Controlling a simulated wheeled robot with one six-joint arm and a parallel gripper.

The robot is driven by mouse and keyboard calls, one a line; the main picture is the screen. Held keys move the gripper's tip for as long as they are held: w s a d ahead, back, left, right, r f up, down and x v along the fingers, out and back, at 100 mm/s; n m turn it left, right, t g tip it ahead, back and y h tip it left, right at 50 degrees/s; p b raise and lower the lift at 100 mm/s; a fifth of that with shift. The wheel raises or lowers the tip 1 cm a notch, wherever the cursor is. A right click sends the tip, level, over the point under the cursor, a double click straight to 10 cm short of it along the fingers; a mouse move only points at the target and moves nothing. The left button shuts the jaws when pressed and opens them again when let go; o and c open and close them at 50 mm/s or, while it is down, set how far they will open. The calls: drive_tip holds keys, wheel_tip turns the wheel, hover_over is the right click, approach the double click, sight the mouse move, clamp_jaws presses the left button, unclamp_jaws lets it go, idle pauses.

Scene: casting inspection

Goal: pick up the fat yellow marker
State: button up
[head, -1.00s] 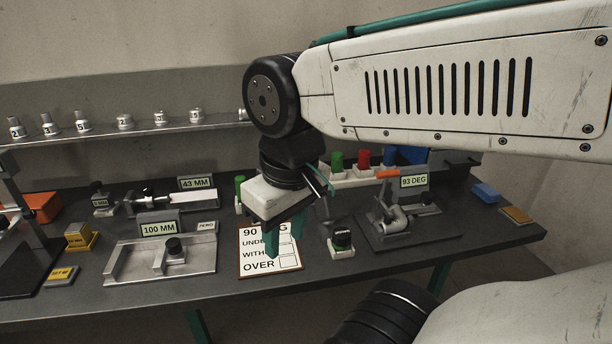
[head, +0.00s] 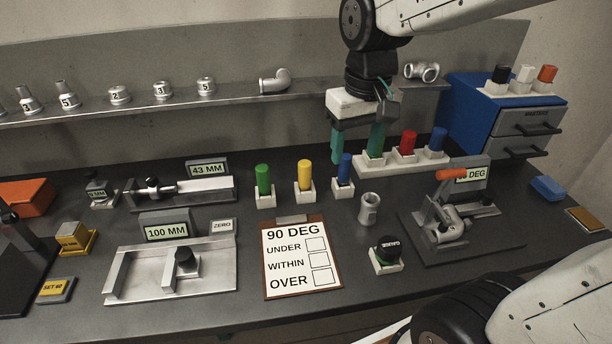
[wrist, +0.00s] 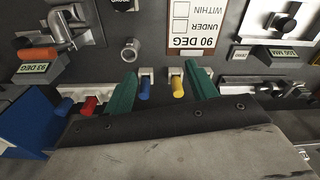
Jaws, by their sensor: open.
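My gripper (head: 356,153) is open and empty, with teal fingers pointing down. In the head view it appears to the right of the yellow marker and beyond it. In the wrist view, my gripper's fingers (wrist: 160,70) frame both the yellow marker (wrist: 178,87) and the blue marker (wrist: 145,89); neither looks gripped. The green marker is mostly hidden by a finger there.
A white rack (head: 430,164) with green, red and blue markers stands close to my gripper. A blue cabinet (head: 468,112) is at the back right. A metal fitting (head: 369,209), a clipboard card (head: 300,262) and an angle gauge (head: 450,225) lie in front.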

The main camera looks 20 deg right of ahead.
drive_tip(key=w+a+f, duration=0.1)
drive_tip(key=w+f, duration=0.5)
drive_tip(key=w, duration=0.5)
hover_over(305, 177)
drive_tip(key=shift+g, duration=0.4)
drive_tip(key=f, duration=0.4)
drive_tip(key=w+f, duration=0.1)
drive_tip(key=f, duration=0.2)
drive_tip(key=shift+d, duration=0.35)
drive_tip(key=shift+n, duration=0.3)
drive_tip(key=f, duration=0.8)
drive_tip(key=shift+w+f, duration=0.3)
drive_tip(key=shift+c, duration=0.4)
drive_tip(key=c, duration=1)
